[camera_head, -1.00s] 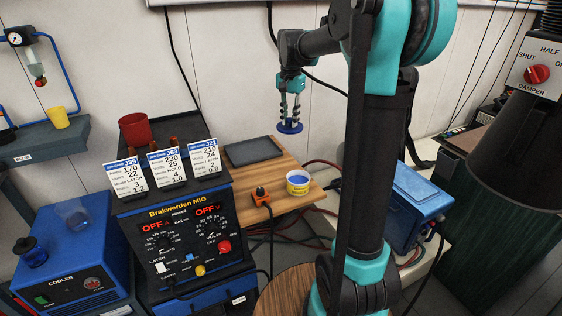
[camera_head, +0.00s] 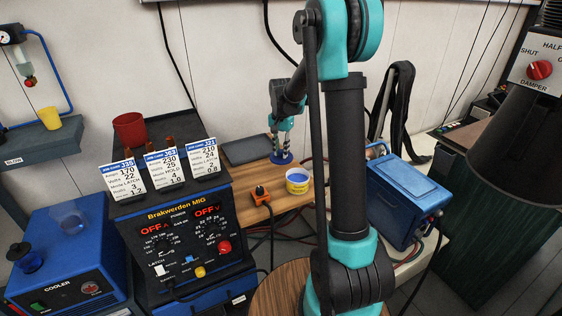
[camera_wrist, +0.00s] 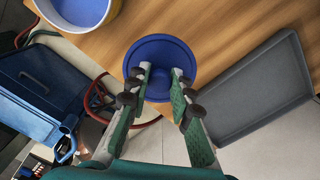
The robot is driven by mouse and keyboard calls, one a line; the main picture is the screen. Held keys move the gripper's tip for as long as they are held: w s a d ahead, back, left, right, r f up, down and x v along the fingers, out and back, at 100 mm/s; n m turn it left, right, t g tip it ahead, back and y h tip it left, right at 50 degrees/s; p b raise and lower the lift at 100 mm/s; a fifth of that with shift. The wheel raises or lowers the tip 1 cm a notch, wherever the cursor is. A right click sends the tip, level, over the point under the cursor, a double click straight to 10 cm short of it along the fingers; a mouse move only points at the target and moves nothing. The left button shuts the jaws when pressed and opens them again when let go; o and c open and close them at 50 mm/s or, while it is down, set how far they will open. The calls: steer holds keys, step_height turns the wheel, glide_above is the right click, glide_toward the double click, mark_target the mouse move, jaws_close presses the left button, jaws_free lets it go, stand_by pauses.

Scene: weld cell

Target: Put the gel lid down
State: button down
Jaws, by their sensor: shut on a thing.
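The gel lid is a round blue disc with a short grip, held by my gripper (camera_head: 278,149). In the head view the lid (camera_head: 282,159) is low over the wooden board (camera_head: 270,213), between the grey tray and the tub; I cannot tell if it touches the wood. In the wrist view the fingers (camera_wrist: 160,80) are shut on the middle of the lid (camera_wrist: 161,49), which looks level and overlaps the board's edge in the picture. The open gel tub (camera_head: 297,182), white and yellow with blue gel, stands on the board apart from the lid.
The dark grey tray (camera_head: 244,149) lies on the board beside the lid. An orange clamp (camera_head: 260,195) sits at the board's front edge. A blue box (camera_head: 402,200) and red hoses are to the right. Bare wood shows between tray and tub in the wrist view.

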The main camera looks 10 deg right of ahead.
mark_target(281, 157)
steer(key=shift+f, duration=2.5)
steer(key=shift+f, duration=0.1)
steer(key=c, duration=1.3)
jaws_free()
steer(key=shift+c, duration=0.2)
